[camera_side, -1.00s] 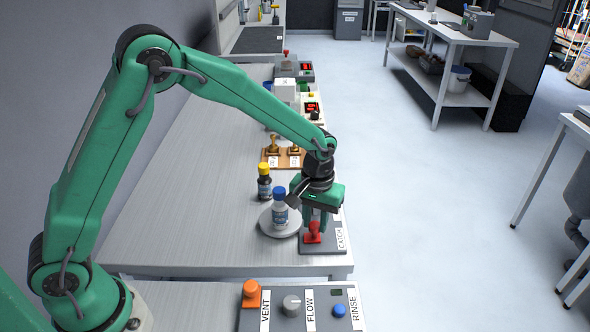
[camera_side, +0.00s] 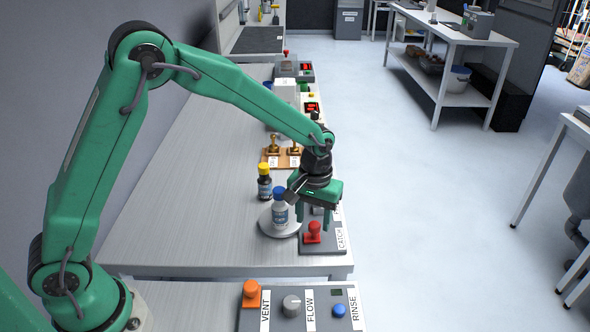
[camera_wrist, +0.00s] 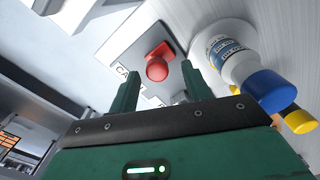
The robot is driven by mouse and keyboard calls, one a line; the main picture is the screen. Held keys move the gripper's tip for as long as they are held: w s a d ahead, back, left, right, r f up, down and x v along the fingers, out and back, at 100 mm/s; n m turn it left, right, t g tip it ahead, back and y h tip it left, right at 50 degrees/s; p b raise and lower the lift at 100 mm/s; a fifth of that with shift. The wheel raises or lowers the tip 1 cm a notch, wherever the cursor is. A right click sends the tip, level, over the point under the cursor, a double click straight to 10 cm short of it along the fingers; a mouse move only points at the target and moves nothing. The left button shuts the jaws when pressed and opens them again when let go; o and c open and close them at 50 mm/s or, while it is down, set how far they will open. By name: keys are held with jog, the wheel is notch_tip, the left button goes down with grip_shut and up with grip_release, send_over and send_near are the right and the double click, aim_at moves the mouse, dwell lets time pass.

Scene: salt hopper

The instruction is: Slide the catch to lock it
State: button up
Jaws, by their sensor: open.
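The catch is a red knob (camera_side: 313,232) on a grey plate (camera_side: 322,250) labelled CATCH, near the bench's right edge. It also shows in the wrist view as a red knob (camera_wrist: 157,66) with a flat red slider behind it. My gripper (camera_side: 314,222) is above the plate, close to the knob and slightly behind it in the side view. In the wrist view my gripper (camera_wrist: 160,88) has its two green fingers apart, with the knob seen beyond the gap and nothing held. Part of the plate behind the fingers is hidden.
A blue-capped bottle (camera_side: 280,212) stands on a round grey dish (camera_side: 268,226) just left of the plate. A yellow-capped dark bottle (camera_side: 264,184) stands behind it. Brass switches (camera_side: 273,146) are further back. A VENT, FLOW and RINSE panel (camera_side: 270,312) is in front.

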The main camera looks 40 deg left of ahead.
aim_at(311, 224)
notch_tip(311, 224, up, 7)
jog(key=shift+f, duration=0.1)
dwell(0.4)
jog(key=shift+s+a, duration=0.1)
jog(key=shift+s+a+r, duration=0.1)
jog(key=shift+r, duration=0.25)
jog(key=s+a+r+m+t, duration=0.2)
jog(key=s+a+r, duration=0.4)
jog(key=s+r, duration=0.35)
jog(key=s+a+r+m+t, duration=0.1)
jog(key=s+a, duration=0.4)
jog(key=s, duration=0.8)
jog(key=shift+s+a+r+m+t, duration=0.2)
jog(key=shift+r+m+t, duration=0.25)
jog(key=shift+t, duration=0.85)
dwell(0.3)
